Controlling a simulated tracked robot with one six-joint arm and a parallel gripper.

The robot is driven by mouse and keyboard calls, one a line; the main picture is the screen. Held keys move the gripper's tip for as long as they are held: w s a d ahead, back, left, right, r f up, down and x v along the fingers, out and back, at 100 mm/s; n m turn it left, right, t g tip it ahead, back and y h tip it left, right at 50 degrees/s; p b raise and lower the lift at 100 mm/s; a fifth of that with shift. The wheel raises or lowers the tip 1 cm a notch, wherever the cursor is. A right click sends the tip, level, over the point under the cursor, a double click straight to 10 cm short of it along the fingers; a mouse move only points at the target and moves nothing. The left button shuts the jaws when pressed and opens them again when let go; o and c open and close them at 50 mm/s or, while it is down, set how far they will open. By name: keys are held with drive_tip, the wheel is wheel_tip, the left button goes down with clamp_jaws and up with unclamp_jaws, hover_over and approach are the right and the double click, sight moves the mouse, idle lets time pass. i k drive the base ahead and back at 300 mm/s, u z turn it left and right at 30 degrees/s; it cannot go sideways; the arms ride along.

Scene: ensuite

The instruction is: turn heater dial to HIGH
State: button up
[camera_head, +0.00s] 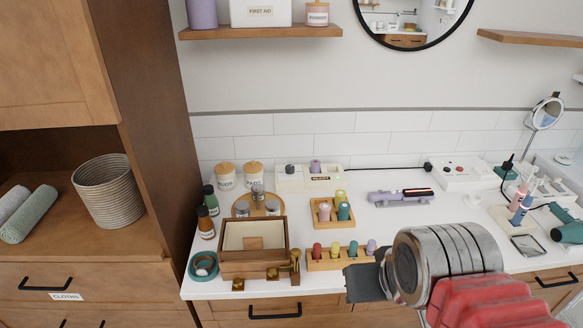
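A low white appliance (309,184) stands on the counter against the tiled wall.
A white box with red buttons (458,180) and a lilac tool (400,197) lie to the right.

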sight(290, 169)
drive_tip(key=z, duration=1.2)
drive_tip(key=k, duration=0.6)
drive_tip(key=u, duration=1.15)
drive_tip(key=i, duration=0.8)
